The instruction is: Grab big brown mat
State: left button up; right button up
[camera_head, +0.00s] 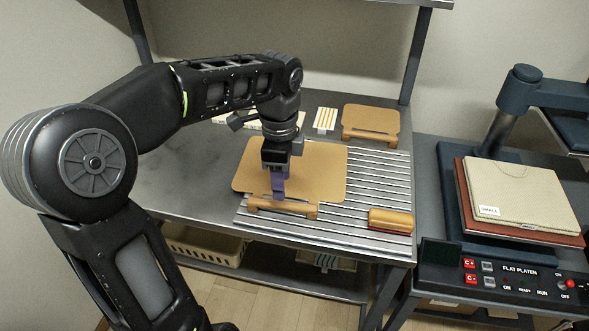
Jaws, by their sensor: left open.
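The big brown mat (322,172) lies flat on the table, partly over a ribbed metal rack. A wooden bar-shaped handle (299,209) runs along its front edge. My left gripper (279,194) points down, with its purple fingers at this handle, left of its middle. It is open; I cannot tell whether the fingers touch the handle or straddle it. My left wrist hides part of the mat. A smaller brown mat (371,118) with a similar handle lies farther back on the right. My right gripper is not in view.
A wooden block with a red underside (390,220) sits on the ribbed rack (378,176). A press (490,105) stands at the right, with a tan piece labelled SMALL (520,192) on it. A beige basket (203,246) is below the table. The table's left part is clear.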

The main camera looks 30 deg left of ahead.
aim_at(282, 203)
pick_arm(q)
jog(key=shift+f, duration=1.35)
jog(key=shift+f, duration=2.65)
grip_shut()
